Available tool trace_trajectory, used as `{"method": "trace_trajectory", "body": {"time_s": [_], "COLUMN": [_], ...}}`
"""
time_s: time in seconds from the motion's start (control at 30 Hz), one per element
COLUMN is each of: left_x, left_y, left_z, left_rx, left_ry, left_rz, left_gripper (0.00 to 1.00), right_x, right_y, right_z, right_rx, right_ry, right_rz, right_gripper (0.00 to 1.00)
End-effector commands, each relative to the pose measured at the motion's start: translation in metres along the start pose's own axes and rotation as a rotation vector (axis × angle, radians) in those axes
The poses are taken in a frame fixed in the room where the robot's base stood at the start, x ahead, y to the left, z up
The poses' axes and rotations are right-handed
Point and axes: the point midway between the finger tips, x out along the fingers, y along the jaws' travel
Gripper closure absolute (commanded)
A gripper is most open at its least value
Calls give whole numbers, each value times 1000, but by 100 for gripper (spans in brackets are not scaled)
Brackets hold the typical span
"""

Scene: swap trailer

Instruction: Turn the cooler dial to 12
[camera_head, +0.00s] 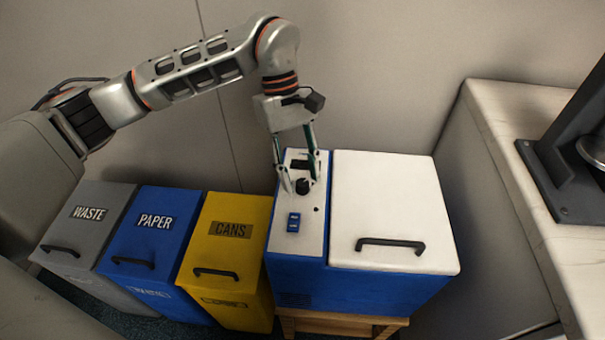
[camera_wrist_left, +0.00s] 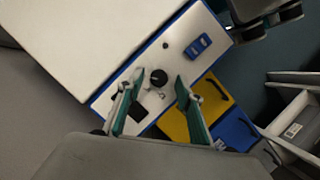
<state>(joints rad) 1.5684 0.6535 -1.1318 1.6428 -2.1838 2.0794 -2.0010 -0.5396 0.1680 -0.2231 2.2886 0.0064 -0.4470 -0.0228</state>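The cooler (camera_head: 350,287) is a blue box with a white lid (camera_head: 388,205) and a white control panel (camera_head: 312,236) on its left part. A small round black dial (camera_head: 302,186) sits on the panel; it also shows in the left wrist view (camera_wrist_left: 157,78). My left gripper (camera_head: 301,184) points down over the panel, its fingers apart on either side of the dial. In the left wrist view a gap shows between each fingertip and the dial; contact is not visible. The dial's markings are too small to read. My right gripper is not in view.
A blue switch (camera_head: 293,222) sits on the panel near the dial. Grey waste (camera_head: 88,228), blue paper (camera_head: 150,235) and yellow cans (camera_head: 228,248) bins stand left of the cooler. A pale counter (camera_head: 520,200) with a dark machine (camera_head: 565,165) stands at the right. The wall is close behind.

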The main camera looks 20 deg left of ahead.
Motion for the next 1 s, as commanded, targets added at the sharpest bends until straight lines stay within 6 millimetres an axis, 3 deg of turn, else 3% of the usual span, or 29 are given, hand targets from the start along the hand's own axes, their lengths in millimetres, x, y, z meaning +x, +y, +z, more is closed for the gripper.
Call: {"method": "trace_trajectory", "body": {"time_s": [0.4,0.53,0.57,1.0], "left_x": [8,8,8,5], "left_y": [0,0,0,-1], "left_z": [0,0,0,1], "left_rx": [1,1,1,-57], "left_ry": [2,1,1,3], "left_rz": [2,2,2,28], "left_gripper": [64,98,100,100], "right_x": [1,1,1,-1], "right_y": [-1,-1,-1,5], "right_z": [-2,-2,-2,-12], "right_rx": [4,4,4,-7], "right_ry": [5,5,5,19], "right_rz": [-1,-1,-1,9], "right_gripper": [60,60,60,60]}}
